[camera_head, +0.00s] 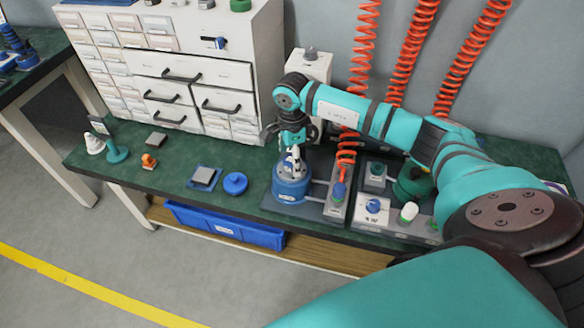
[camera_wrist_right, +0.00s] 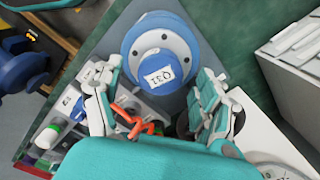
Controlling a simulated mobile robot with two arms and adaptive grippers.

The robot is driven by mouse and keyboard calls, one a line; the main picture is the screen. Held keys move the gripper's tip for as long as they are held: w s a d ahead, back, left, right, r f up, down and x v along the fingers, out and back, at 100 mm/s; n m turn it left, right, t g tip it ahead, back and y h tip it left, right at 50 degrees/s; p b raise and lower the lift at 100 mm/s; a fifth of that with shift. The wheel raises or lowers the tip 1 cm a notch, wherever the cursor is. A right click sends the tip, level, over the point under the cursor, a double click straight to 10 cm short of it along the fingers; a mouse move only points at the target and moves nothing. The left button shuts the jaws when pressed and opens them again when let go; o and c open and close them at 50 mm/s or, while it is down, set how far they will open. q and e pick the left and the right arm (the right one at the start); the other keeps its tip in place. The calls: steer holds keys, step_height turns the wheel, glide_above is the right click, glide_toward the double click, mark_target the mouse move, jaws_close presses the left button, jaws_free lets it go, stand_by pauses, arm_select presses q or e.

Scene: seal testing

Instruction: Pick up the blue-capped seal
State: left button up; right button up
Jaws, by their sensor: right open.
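The blue-capped seal (camera_wrist_right: 160,70) shows in the right wrist view as a round blue cap with a white marked label. It sits in the middle of a grey bolted ring on a blue round test base (camera_wrist_right: 131,40). In the head view the base (camera_head: 290,192) stands on the bench, and my right gripper (camera_head: 292,156) is directly above it, hiding most of the cap. In the wrist view my right gripper (camera_wrist_right: 158,90) is open, with one finger on each side of the cap. I cannot tell whether the fingers touch it. My left gripper is not in view.
A flat blue disc (camera_head: 235,183) and a grey block on a blue plate (camera_head: 204,177) lie left of the base. A white drawer cabinet (camera_head: 185,60) stands behind. Orange coiled hoses (camera_head: 410,50) hang at right. A control panel (camera_head: 372,210) with knobs is close by.

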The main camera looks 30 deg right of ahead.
step_height(320, 180, down, 3)
steer(key=shift+r+b, duration=0.2)
steer(key=shift+b, duration=0.2)
steer(key=shift+r, duration=0.15)
steer(key=shift+c, duration=0.6)
steer(key=c, duration=1.4)
jaws_close()
